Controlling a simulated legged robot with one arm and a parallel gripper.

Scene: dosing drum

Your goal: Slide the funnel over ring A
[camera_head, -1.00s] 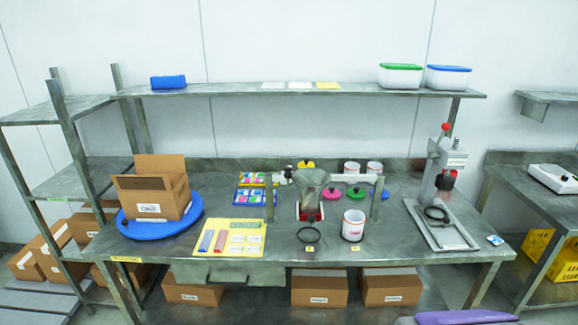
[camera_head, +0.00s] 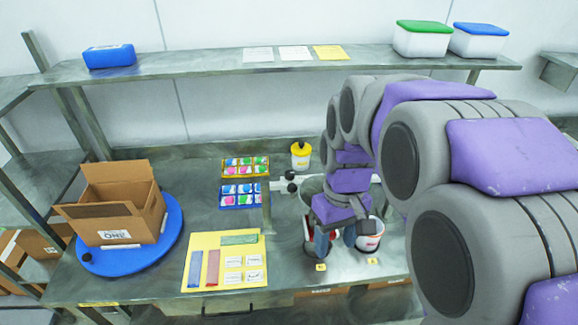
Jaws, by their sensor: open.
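The grey funnel (camera_head: 311,187) shows only partly on its rail in the middle of the bench, behind my gripper. My gripper (camera_head: 336,243) points down in front of the funnel, over the front-middle of the bench. Its two fingers are apart, with nothing visible between them. Yellow label tags (camera_head: 320,267) lie at the bench front. The black ring behind the left tag cannot be made out clearly; my gripper and arm cover most of that spot. I cannot tell whether the fingers touch anything.
The rail's left post (camera_head: 266,208) is close by on the left. A yellow sheet (camera_head: 224,262) with strips and cards, bead trays and an open box (camera_head: 115,205) on a blue turntable (camera_head: 172,238) fill the left.

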